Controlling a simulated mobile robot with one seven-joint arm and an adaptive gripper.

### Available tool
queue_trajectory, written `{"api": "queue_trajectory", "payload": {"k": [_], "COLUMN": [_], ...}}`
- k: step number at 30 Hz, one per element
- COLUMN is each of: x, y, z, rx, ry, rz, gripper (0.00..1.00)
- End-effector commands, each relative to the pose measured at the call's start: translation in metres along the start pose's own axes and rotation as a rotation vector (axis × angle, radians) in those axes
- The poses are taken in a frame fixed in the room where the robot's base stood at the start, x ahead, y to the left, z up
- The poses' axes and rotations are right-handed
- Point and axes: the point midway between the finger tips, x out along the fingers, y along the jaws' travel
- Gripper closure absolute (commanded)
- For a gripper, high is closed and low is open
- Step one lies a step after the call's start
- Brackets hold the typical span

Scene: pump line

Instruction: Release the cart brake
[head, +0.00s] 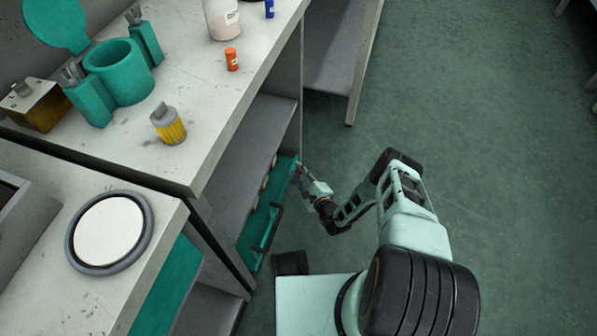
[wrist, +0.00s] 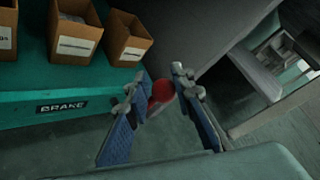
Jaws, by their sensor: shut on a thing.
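The cart (head: 258,225) is a teal frame in the lower bay of the bench; its teal front rail also fills the left of the wrist view (wrist: 20,112). A dark label reading BRAKE (wrist: 62,106) is on that rail. A red knob (wrist: 161,91) is at the right end of the rail, between the two fingers of my gripper (wrist: 160,92). My gripper is shut on the red knob. In the head view my gripper (head: 304,180) is low beside the cart's far end, and the knob cannot be made out there.
Several brown boxes (wrist: 75,42) with labels stand on the cart. The bench top (head: 190,100) above holds a teal holder (head: 118,72), a yellow container (head: 168,124) and an orange one (head: 232,59). Open green floor (head: 470,110) lies to the right.

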Motion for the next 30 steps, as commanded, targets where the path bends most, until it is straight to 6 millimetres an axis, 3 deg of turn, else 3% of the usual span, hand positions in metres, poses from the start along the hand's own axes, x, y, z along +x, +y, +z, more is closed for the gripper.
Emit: {"api": "queue_trajectory", "payload": {"k": [1,13,14,18,30], "x": [-0.0026,-0.003,-0.003,-0.0027,-0.0015], "y": [0.0089,0.0086,0.0086,0.0074,-0.0003], "z": [-0.0026,-0.0015,-0.0015,-0.0011,0.0021], "rx": [-0.002,-0.005,-0.005,-0.004,-0.005], "ry": [0.006,0.004,0.004,0.002,-0.001], "rz": [0.014,0.011,0.011,0.009,0.0], "gripper": [1.0,1.0,0.76,0.61,0.6]}}
